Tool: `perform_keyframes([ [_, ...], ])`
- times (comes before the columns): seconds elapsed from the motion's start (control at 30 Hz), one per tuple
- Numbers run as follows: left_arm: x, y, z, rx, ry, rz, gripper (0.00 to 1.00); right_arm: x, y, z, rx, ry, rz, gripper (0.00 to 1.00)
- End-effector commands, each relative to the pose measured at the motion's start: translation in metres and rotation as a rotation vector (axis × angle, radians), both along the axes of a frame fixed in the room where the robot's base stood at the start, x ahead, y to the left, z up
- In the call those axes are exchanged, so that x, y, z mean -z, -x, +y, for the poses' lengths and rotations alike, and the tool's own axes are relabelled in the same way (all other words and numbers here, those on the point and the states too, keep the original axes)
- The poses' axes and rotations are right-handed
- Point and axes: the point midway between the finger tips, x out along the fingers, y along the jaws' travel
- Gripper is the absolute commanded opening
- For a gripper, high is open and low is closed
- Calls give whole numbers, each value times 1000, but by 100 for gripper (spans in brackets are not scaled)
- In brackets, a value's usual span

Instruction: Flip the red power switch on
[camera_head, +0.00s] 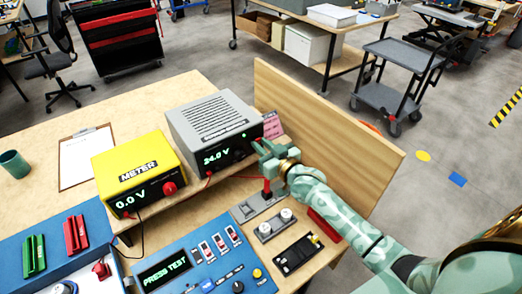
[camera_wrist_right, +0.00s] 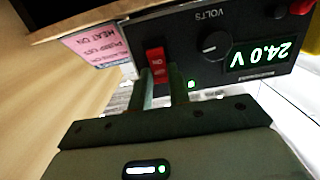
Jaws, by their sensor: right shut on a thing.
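The grey power supply (camera_head: 215,125) stands at the back of the bench, its display reading 24.0 V. In the right wrist view its front panel appears upside down, with the red power switch (camera_wrist_right: 155,62) beside the black volts knob (camera_wrist_right: 213,45). A small green light is lit near the switch. My right gripper (camera_head: 265,152) is at the right end of this panel. In the wrist view its fingers (camera_wrist_right: 162,85) are at the switch, shut on it with a narrow gap between them. The fingers partly cover the switch, so its tilt is unclear. My left gripper is not in view.
The yellow meter (camera_head: 135,172) reads 0.0 V, left of the supply. A wooden panel (camera_head: 330,125) stands right of my gripper. A blue panel (camera_head: 205,265) reading PRESS TEST lies in front. A pink label (camera_wrist_right: 97,47) is beside the supply. Red leads run near the gripper.

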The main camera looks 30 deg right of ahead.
Motion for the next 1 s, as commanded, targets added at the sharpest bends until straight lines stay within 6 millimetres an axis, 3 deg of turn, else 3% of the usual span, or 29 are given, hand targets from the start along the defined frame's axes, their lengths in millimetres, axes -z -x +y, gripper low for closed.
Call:
perform_keyframes([
  [0.03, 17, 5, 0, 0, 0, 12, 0, 13, 0, -1, 0, -5, -42, 0],
  [0.13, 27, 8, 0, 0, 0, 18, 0, 12, 1, 0, 1, -16, -114, 0],
  [0.53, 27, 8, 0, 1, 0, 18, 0, 4, 2, 0, 0, -22, -156, 0],
  [0.57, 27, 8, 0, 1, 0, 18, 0, 4, 2, 0, 0, -22, -156, 26],
  [0.6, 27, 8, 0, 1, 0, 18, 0, 4, 2, 0, 0, -22, -156, 38],
  [1.0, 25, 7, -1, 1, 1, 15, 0, 5, 9, -1, 0, -23, -153, 40],
])
